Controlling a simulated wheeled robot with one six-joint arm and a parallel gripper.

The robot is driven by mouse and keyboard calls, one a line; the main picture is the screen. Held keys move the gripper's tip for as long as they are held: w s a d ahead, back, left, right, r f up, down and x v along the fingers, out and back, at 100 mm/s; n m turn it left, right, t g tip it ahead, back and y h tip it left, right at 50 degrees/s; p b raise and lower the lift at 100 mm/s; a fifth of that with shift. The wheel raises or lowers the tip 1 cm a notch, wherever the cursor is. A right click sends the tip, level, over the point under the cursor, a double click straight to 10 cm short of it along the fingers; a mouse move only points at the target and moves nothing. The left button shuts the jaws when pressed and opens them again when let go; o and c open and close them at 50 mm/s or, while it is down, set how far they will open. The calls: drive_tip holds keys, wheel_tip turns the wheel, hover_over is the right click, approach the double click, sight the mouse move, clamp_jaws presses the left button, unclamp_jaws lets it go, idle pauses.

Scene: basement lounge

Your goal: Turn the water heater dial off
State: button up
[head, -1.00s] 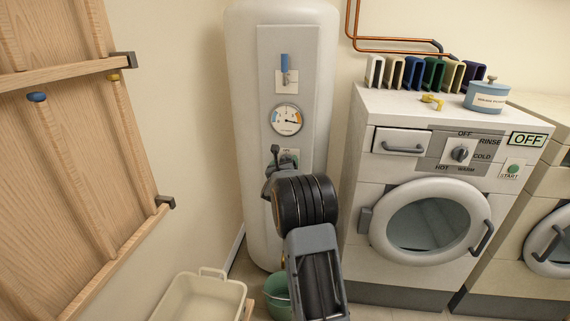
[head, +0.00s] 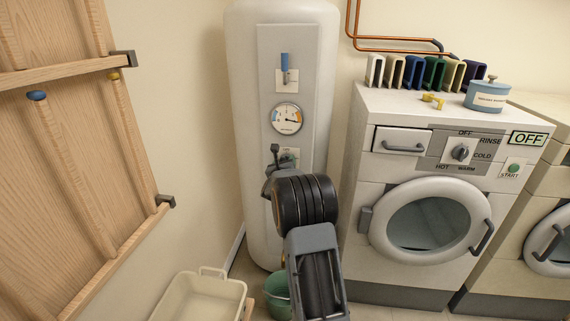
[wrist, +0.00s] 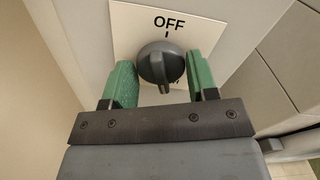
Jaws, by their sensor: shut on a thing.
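The water heater (head: 242,130) is a tall white tank with a grey front panel (head: 307,80). Its dark grey dial (wrist: 161,64) sits on a white plate (wrist: 205,28) marked OFF, with a short tick under the word. The dial's raised grip points down in the wrist view, away from OFF. More lettering below it is mostly hidden. My gripper (wrist: 162,82) has its green fingers on either side of the dial and is shut on it. In the head view my arm and gripper (head: 286,158) cover the dial.
Above the dial are a round gauge (head: 286,119) and a blue-handled valve (head: 285,68). A washing machine (head: 355,185) stands close on the right. A wooden rack (head: 60,150) is at left. A cream tub (head: 200,296) and a green bucket (head: 276,286) stand low in front.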

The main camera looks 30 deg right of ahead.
drive_tip(key=n+b, duration=0.3)
drive_tip(key=shift+f, duration=0.2)
drive_tip(key=n+b, duration=0.2)
drive_tip(key=n, duration=0.2)
drive_tip(key=shift+a+n+b, duration=0.1)
drive_tip(key=shift+n+b, duration=0.2)
drive_tip(key=shift+b, duration=0.05)
drive_tip(key=shift+s+d+f+n+p, duration=0.1)
drive_tip(key=shift+n+p, duration=1.3)
drive_tip(key=shift+n, duration=4.6)
drive_tip(key=shift+d+f+n+p, duration=0.1)
drive_tip(key=shift+n+p, duration=1.25)
drive_tip(key=shift+n, duration=4.65)
